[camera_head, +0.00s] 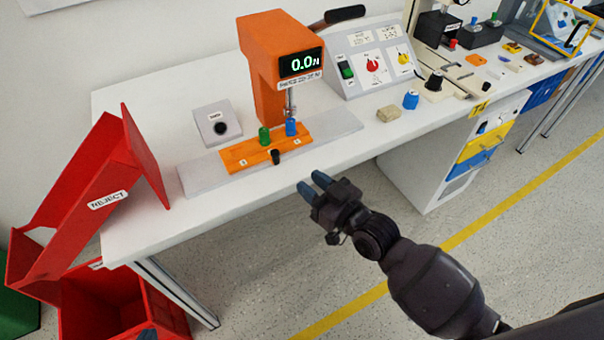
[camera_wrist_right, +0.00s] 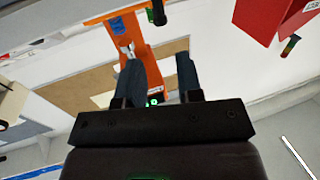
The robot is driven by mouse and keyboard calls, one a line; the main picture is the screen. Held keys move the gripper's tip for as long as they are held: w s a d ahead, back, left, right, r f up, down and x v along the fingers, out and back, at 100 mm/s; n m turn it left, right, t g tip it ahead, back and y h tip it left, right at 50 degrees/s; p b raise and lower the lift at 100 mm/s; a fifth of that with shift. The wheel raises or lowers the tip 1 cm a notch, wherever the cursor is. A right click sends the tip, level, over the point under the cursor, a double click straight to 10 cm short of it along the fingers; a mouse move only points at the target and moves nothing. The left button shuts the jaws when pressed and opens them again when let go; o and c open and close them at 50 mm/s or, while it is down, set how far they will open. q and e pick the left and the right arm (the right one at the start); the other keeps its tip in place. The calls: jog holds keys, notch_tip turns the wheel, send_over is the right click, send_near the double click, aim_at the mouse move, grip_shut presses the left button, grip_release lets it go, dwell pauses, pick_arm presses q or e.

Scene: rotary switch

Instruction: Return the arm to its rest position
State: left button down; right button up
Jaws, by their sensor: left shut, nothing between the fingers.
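My right gripper (camera_head: 314,186) comes in from the lower right in the head view. Its two blue fingertips are apart with nothing between them, in the air in front of the table's front edge. In the right wrist view its dark fingers (camera_wrist_right: 160,75) also stand apart and empty. Only a small blue-grey tip of my left gripper (camera_head: 147,335) shows at the bottom edge, over the red bin; it is shut and the rest is out of frame. The orange press (camera_head: 268,60) reads 0.0 N. Below it an orange fixture (camera_head: 240,154) holds green, blue and black knobs.
A red REJECT chute (camera_head: 85,190) stands at the left, above a red bin (camera_head: 85,315). A grey button box (camera_head: 217,123) and a control panel (camera_head: 370,62) flank the press. A blue knob (camera_head: 411,99) and a beige block (camera_head: 389,114) lie right of it. Drawers stand below.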

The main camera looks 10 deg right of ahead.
jog(key=shift+s+d, duration=0.1)
jog(key=shift+s, duration=0.05)
dwell(0.5)
jog(key=s+d+f+m+g+h, duration=0.1)
jog(key=s+d+f+h, duration=0.2)
jog(key=s, duration=0.4)
jog(key=s+d+f+m+g+h+p, duration=0.1)
jog(key=s+d+f+m+h, duration=0.1)
jog(key=s+d+f, duration=0.3)
jog(key=s+d+f+m+g+h+p, duration=0.1)
jog(key=s+d+f+m+g+h, duration=0.1)
jog(key=s+d, duration=0.6)
jog(key=s+f+h, duration=0.1)
jog(key=h, duration=0.1)
jog(key=shift+s+d+f+h, duration=0.15)
jog(key=shift+d+f+h, duration=0.25)
